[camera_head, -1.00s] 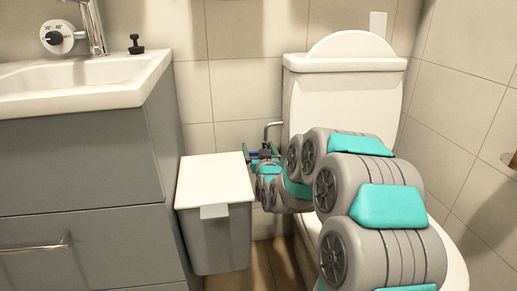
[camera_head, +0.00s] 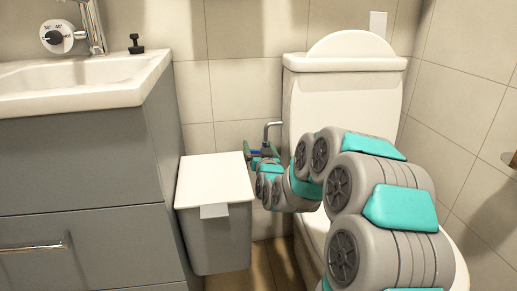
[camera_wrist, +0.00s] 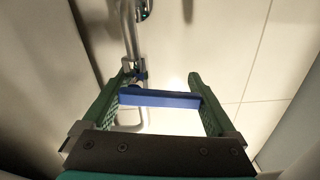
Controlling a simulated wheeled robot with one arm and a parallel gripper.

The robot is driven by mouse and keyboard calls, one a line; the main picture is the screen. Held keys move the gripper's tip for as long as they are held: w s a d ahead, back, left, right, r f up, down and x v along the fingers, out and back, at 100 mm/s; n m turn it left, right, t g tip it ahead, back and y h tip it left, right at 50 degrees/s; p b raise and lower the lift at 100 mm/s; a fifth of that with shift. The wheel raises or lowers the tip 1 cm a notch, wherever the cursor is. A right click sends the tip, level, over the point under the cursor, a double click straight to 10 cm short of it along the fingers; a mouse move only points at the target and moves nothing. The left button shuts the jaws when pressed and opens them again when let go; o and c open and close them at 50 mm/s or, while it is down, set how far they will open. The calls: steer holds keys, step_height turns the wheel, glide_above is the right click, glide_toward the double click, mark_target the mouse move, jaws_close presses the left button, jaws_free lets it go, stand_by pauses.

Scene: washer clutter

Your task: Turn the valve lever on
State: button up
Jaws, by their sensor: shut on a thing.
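The valve lever is a blue bar (camera_wrist: 160,99) in the wrist view. It lies crosswise between the two green fingers of my gripper (camera_wrist: 161,88), its ends at their inner sides. My gripper is shut on it, with the fingers well apart across the bar's length. The metal valve body and pipe (camera_wrist: 130,45) stand just beyond the lever, by the left finger. In the head view my gripper (camera_head: 262,152) is small, between the bin and the toilet, and my own arm partly hides the valve.
A grey bin with a white lid (camera_head: 215,180) stands left of my gripper. The toilet (camera_head: 345,95) is right and behind my arm. A grey vanity with a white sink (camera_head: 80,80) fills the left. The tiled wall (camera_head: 235,90) is close behind the valve.

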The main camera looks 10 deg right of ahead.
steer(key=o, duration=1)
steer(key=shift+s, duration=0.1)
steer(key=s, duration=0.7)
steer(key=shift+s, duration=0.3)
